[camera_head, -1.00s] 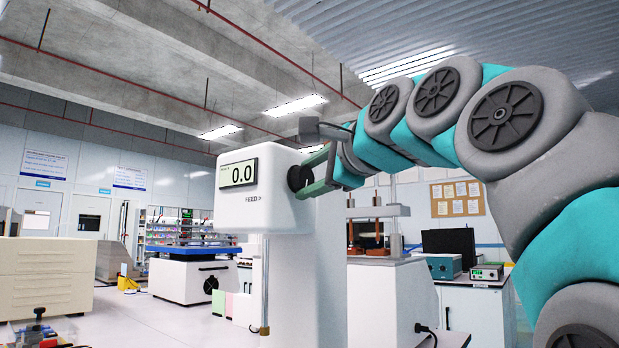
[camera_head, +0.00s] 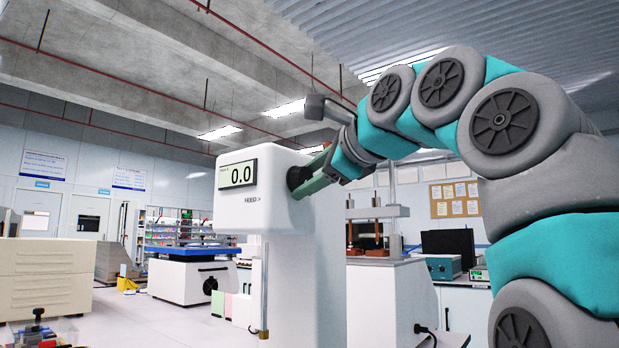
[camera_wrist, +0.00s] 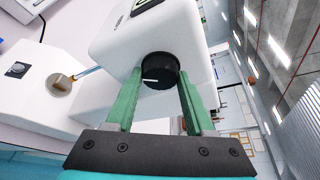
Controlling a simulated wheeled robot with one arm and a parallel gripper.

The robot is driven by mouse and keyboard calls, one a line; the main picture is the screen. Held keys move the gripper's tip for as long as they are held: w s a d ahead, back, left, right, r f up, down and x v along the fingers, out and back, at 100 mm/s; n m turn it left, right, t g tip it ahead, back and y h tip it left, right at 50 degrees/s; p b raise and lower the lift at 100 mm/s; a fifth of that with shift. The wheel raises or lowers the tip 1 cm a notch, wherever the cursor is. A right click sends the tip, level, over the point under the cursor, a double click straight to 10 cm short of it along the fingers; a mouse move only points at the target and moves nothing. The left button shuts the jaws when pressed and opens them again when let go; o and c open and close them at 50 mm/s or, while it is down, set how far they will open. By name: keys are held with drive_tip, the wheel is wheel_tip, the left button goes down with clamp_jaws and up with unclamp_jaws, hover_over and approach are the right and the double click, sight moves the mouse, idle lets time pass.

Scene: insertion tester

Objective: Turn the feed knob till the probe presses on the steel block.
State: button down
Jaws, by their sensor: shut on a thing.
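The white tester head (camera_head: 240,210) has a display (camera_head: 238,174) that reads 0.0. The black feed knob (camera_head: 294,179) is on its right side. In the wrist view the knob (camera_wrist: 165,68) carries a white mark pointing left. My gripper (camera_wrist: 160,76) is shut on the knob, one green finger on each side. The probe (camera_head: 264,285) is a thin upright rod with a brass tip, below the head. In the wrist view the probe (camera_wrist: 88,72) ends near a round tan piece (camera_wrist: 61,87). I cannot tell whether they touch. The steel block cannot be clearly made out.
The tester's white column (camera_head: 318,280) stands right of the probe. A bench press (camera_head: 376,225) and a teal box (camera_head: 443,266) are behind it. Floor shows at the left.

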idle(0.7)
drive_tip(key=shift+c, duration=1.3)
unclamp_jaws()
drive_tip(key=v, duration=0.7)
drive_tip(key=shift+s+d, duration=0.25)
